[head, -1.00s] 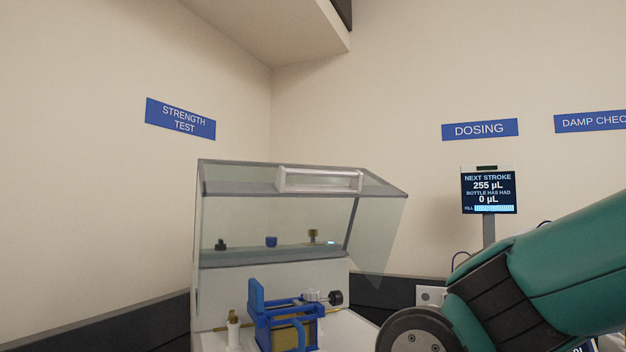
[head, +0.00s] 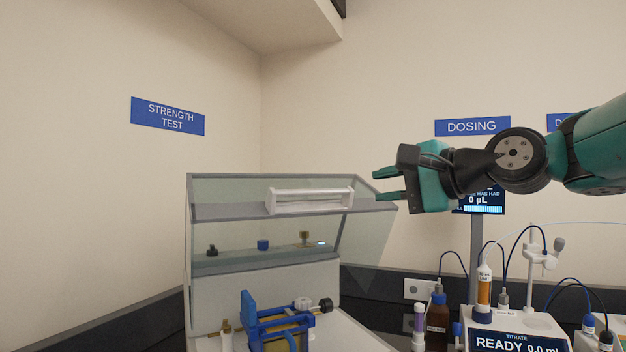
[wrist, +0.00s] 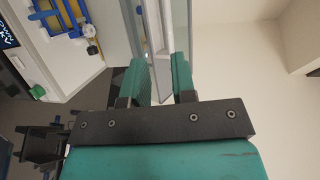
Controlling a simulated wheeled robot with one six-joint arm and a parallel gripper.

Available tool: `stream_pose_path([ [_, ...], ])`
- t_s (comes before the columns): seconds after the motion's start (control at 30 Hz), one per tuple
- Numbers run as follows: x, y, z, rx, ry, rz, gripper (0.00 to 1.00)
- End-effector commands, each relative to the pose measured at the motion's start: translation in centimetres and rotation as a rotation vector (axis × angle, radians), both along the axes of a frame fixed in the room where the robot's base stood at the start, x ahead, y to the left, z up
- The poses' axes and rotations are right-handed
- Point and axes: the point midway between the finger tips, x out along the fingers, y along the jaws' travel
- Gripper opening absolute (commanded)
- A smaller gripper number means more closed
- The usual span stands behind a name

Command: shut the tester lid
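The tester (head: 265,278) stands at the left in the head view, its clear, grey-edged lid (head: 230,210) raised open. A pale bar handle (head: 312,200) runs along the lid's upper front. My gripper (head: 384,184) is open and empty, level with the handle and close to the lid's right end, fingers pointing left. Whether the fingers touch the lid I cannot tell.
A blue-framed cell (head: 275,325) sits in the tester below the lid. To the right stand a brown bottle (head: 437,322), a titrator (head: 515,335) with tubes, and a dosing screen (head: 480,204) partly behind my gripper.

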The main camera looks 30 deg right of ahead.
Motion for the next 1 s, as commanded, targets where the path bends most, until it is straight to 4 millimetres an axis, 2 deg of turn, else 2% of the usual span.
stream_pose_path([
  [0.03,-0.1,-0.5,0.7,0.019,-0.009,-0.015,0.25],
  [0.17,0.4,-0.5,0.9,0.038,-0.014,-0.018,0.25],
  [0.37,2.7,0.6,0.5,0.035,-0.011,-0.012,0.25],
  [0.8,11.5,3.5,-0.7,0.033,-0.007,-0.014,0.25],
  [1.0,14.7,4.4,-1.3,0.034,-0.009,-0.016,0.25],
])
